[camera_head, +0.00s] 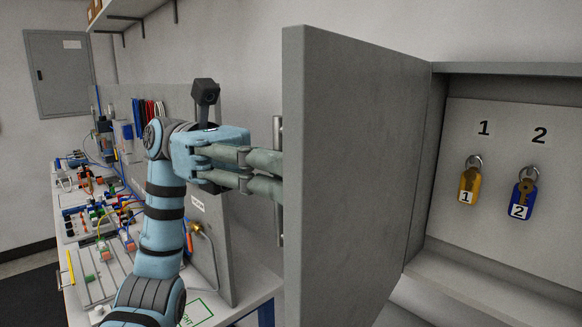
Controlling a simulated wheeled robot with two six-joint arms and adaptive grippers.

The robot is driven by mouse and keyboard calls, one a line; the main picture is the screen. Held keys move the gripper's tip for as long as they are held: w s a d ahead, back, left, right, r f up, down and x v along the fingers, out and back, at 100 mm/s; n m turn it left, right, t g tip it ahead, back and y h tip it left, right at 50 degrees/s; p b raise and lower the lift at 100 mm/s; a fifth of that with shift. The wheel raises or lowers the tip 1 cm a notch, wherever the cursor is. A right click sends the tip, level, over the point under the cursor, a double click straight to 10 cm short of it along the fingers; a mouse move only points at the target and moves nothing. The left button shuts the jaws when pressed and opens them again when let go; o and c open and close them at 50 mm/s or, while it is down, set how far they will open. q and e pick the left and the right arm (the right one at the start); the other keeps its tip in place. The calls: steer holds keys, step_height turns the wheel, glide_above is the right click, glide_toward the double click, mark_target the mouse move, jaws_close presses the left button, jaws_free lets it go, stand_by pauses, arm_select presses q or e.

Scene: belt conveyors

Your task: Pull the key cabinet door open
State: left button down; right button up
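The grey key cabinet door (345,170) stands swung wide open, its broad face filling the middle of the view. The cabinet's inside back panel (500,220) shows to its right. A vertical bar handle (278,230) sits on the door's outer side, just past its left edge. My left gripper (272,174) is at the middle of this handle, with its two fingers close together and reaching across it. The fingertips are hidden behind the door edge, so I cannot tell whether they grip the bar. My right gripper is not in view.
A yellow key tag (468,182) marked 1 and a blue key tag (521,197) marked 2 hang in the cabinet. A workbench with wired electrical parts (90,205) lies at left, with an upright grey panel (222,255) near my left arm. A wall box (60,75) is behind.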

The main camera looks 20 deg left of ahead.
arm_select(q)
steer(key=c, duration=1.7)
jaws_free()
steer(key=shift+d, duration=0.1)
steer(key=v, duration=0.7)
steer(key=shift+w+a, duration=0.1)
steer(key=shift+a, duration=0.3)
steer(key=shift+d, duration=0.1)
